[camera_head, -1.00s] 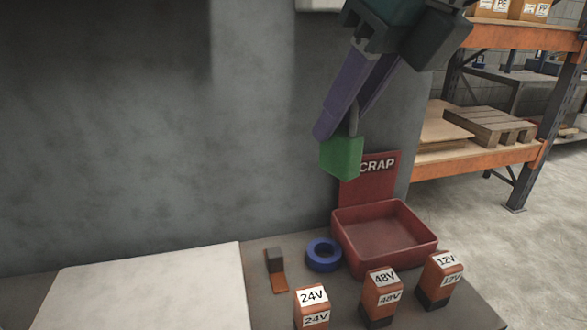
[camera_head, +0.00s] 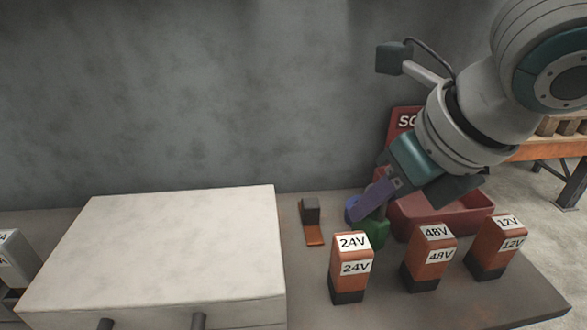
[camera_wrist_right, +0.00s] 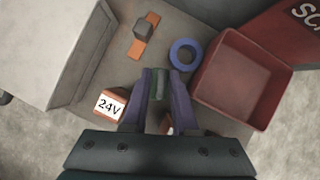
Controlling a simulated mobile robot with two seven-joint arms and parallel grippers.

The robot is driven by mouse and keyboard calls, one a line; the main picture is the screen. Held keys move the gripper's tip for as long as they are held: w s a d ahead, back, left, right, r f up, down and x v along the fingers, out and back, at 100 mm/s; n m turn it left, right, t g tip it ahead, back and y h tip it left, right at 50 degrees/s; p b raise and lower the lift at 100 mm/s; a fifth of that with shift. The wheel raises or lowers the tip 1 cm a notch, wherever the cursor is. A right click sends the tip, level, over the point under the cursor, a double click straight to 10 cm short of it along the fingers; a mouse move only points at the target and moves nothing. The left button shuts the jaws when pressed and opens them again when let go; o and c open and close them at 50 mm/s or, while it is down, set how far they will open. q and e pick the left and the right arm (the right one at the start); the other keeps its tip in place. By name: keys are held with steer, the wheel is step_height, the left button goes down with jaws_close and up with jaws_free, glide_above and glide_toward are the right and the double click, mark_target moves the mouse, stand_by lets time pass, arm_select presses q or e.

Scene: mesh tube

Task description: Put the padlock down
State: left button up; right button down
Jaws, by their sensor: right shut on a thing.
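The padlock has a green body (camera_head: 376,231) and hangs low over the table in the head view, behind the 24V battery and left of the red bin. My right gripper (camera_head: 372,208) points down and is shut on its shackle, which is mostly hidden by the purple fingers. In the right wrist view, the green padlock (camera_wrist_right: 159,84) shows between the two fingertips (camera_wrist_right: 160,80). I cannot tell whether its underside touches the table. My left gripper is not in view.
A blue ring (camera_wrist_right: 174,56) and a red SCRAP bin (camera_wrist_right: 205,75) lie close by. Orange batteries marked 24V (camera_head: 350,265), 48V (camera_head: 430,260) and 12V (camera_head: 497,248) stand in front. A dark block on an orange strip (camera_head: 311,212) and a white case (camera_head: 150,250) are left.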

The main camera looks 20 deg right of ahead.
step_height(320, 180, down, 2)
steer(key=shift+f, duration=0.1)
steer(key=c, duration=1)
jaws_free()
steer(key=shift+f, duration=0.1)
